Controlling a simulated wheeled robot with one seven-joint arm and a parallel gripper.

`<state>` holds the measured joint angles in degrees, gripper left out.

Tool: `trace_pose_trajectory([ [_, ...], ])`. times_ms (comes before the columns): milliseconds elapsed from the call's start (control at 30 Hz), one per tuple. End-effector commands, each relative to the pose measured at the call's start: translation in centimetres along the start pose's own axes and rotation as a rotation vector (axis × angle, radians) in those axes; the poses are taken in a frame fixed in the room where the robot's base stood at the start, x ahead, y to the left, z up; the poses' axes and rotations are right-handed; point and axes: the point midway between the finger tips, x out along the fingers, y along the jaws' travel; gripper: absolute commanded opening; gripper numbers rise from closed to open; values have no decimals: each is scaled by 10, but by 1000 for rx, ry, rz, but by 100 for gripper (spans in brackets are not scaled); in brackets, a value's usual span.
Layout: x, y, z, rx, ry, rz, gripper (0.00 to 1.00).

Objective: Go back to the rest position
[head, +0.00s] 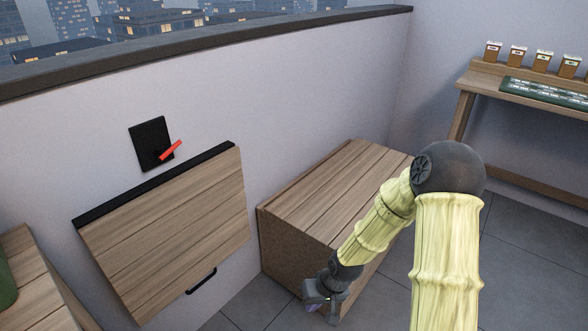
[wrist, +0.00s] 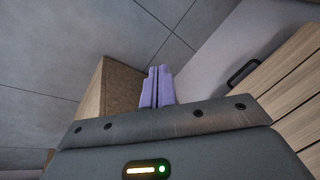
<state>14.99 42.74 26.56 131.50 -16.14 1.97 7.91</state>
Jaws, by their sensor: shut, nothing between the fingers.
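My gripper (head: 325,301) hangs low at the end of my arm, in front of the wooden box-like cabinet (head: 325,195) in the head view. In the wrist view my gripper (wrist: 157,88) shows two purple fingers side by side, shut and empty. The cabinet's brown side (wrist: 122,82) shows just left of the fingers there. The gripper's lower part is close to the bottom edge of the cabinet in the head view; I cannot tell the exact gap.
A fold-down wooden panel (head: 165,235) with a black handle (head: 201,281) hangs on the wall. A black plate with a red lever (head: 171,150) is above it. A wooden bench (head: 535,90) with several small boxes stands at the right. Tiled floor (head: 500,260) is clear at right.

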Motion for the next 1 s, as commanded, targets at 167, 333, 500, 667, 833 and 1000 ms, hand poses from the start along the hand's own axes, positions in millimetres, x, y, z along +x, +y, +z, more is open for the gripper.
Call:
trace_pose_trajectory([
  [167,-66,13,9,3,-1,134,0],
  [333,-126,22,22,37,14,231,0],
  [500,-179,24,39,85,41,292,0],
  [667,-213,20,53,123,65,314,0],
  [833,-240,16,67,158,89,320,0],
  [1000,-265,10,72,177,99,318,0],
])
